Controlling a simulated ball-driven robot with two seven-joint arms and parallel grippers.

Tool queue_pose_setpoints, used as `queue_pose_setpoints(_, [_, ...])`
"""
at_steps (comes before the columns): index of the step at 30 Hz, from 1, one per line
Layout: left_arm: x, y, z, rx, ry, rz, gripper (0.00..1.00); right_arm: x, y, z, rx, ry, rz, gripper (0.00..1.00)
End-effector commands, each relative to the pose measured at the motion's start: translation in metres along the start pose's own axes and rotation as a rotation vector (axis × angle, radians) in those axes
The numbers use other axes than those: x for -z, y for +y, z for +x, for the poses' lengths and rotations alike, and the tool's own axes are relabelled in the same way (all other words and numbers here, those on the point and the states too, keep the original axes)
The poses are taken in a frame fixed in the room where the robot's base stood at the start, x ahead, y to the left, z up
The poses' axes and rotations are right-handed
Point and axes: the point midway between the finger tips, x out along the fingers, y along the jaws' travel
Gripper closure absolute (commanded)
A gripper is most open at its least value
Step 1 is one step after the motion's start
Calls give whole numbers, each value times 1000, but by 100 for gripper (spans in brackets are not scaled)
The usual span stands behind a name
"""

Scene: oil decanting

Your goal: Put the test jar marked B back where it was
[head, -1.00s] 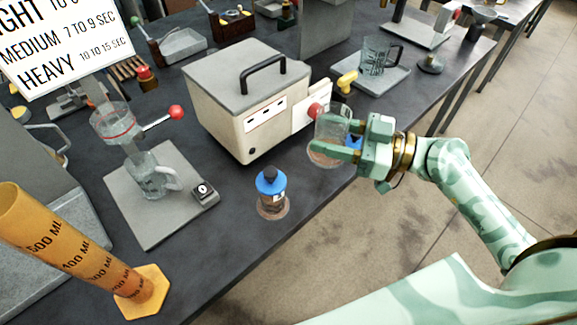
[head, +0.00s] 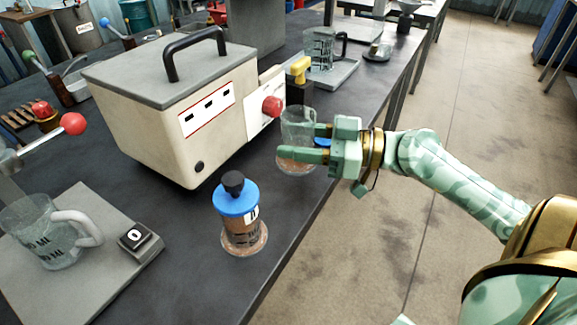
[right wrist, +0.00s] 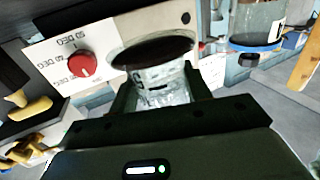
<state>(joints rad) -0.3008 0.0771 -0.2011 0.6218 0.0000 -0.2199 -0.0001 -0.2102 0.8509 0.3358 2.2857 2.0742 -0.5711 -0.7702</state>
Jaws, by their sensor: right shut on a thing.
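My right gripper (head: 318,150) is shut on a clear glass jar (head: 297,127) beside the table's right edge, just in front of the white box's red knob. The jar looks upright, with a brownish tint at its bottom. It also shows between the fingers in the right wrist view (right wrist: 160,85), with dark marks on its wall; I cannot read a letter. A small blue patch shows between the fingers in the head view; I cannot tell what it belongs to. Another jar with a blue lid and black knob (head: 238,212) stands on the table, holding something brown. My left gripper is not in view.
The white box (head: 165,120) with a black handle stands left of the held jar. A yellow-handled valve (head: 300,68) is behind it. A glass mug (head: 45,232) stands on a grey plate (head: 85,275) at left. Dark table is bare around the blue-lidded jar.

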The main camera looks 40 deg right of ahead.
Motion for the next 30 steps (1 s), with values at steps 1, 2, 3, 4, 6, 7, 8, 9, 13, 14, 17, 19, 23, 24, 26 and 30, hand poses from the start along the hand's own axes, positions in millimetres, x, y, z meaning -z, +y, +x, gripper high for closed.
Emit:
queue_pose_setpoints(1, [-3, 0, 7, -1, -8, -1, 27, -11, 5, 3, 0, -2, 4, 79])
queue_pose_setpoints(2, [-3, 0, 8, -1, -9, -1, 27, -13, 8, 4, 0, -1, 3, 79])
queue_pose_setpoints(3, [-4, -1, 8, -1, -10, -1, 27, -14, 10, 5, 0, 0, 1, 79])
queue_pose_setpoints(4, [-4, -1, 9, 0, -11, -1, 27, -15, 10, 5, 0, 0, 1, 79])
queue_pose_setpoints(6, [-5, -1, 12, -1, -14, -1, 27, -20, 15, 7, 0, 0, 2, 79])
queue_pose_setpoints(7, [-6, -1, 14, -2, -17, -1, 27, -24, 17, 8, 0, 0, 2, 79])
queue_pose_setpoints(8, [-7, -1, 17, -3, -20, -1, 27, -29, 20, 10, 0, -1, 2, 79])
queue_pose_setpoints(9, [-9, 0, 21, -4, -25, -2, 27, -39, 20, 10, 1, -4, 5, 79])
queue_pose_setpoints(13, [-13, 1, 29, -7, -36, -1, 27, -56, 19, 10, 0, -3, 4, 79])
queue_pose_setpoints(14, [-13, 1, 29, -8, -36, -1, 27, -57, 19, 10, 0, -2, 3, 79])
queue_pose_setpoints(17, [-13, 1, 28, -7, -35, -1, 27, -56, 18, 9, 1, 0, 1, 79])
queue_pose_setpoints(19, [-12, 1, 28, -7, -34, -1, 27, -55, 18, 9, 1, 0, 0, 79])
queue_pose_setpoints(23, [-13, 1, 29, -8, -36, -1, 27, -56, 18, 9, 0, 0, 0, 79])
queue_pose_setpoints(24, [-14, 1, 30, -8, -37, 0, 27, -58, 18, 9, 0, 0, 1, 79])
queue_pose_setpoints(26, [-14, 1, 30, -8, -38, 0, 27, -58, 18, 9, 0, 0, 0, 44])
queue_pose_setpoints(30, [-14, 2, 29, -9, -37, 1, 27, -57, 18, 9, 1, 0, 0, 30])
